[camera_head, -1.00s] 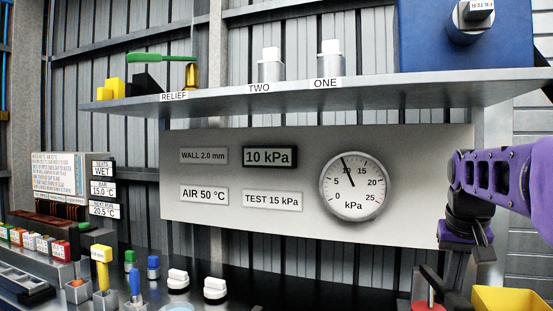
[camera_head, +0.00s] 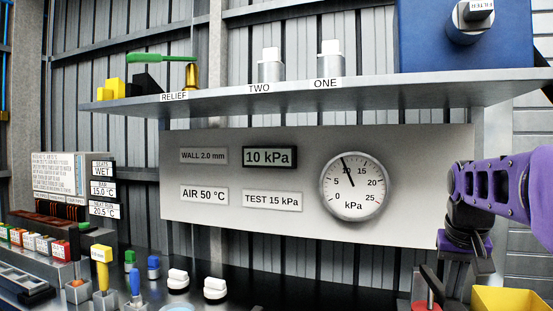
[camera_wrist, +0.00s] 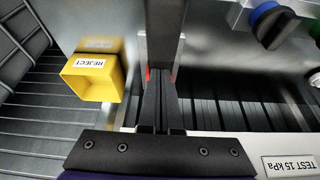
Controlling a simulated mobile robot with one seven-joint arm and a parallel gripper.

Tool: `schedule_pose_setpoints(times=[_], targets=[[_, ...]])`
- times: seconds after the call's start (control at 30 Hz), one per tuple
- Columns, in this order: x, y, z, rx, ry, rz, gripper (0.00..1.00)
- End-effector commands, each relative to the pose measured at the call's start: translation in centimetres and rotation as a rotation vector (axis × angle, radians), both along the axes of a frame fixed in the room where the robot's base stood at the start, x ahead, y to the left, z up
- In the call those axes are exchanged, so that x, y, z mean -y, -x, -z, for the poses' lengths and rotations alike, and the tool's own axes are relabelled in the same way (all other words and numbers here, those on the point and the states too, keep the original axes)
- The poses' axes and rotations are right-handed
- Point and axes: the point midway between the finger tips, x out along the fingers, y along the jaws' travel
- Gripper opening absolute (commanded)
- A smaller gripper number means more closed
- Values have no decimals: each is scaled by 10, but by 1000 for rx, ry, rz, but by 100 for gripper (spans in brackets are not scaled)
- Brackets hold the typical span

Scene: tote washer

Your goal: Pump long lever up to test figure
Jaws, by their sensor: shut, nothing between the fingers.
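A dark bar, apparently the long lever (camera_wrist: 165,28), runs down from the top of the wrist view to my gripper (camera_wrist: 160,78). My gripper's fingers are shut, in line with the bar's near end; whether they touch it is unclear. In the head view, a dark lever (camera_head: 431,284) on a red base stands at the lower right, below my purple arm; the fingers are hard to make out there. The round gauge (camera_head: 353,186) points near 10 kPa. The display (camera_head: 269,157) reads 10 kPa, and the test plate (camera_head: 272,200) reads TEST 15 kPa.
A yellow REJECT bin (camera_wrist: 92,78) stands left of the fingers in the wrist view. A metal shelf (camera_head: 330,93) with valves crosses above the gauge panel (camera_head: 230,225). White knobs (camera_head: 215,289) and a yellow-headed lever (camera_head: 102,268) stand along the bench.

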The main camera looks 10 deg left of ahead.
Motion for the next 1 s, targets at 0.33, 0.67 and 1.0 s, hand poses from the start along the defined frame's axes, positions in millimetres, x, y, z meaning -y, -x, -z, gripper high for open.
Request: schedule_pose_setpoints(times=[0.33,0.67,1.0], targets=[[0,0,23,-3,-1,0,0],[0,0,43,-3,0,0,0],[0,0,63,-2,0,0,0]])
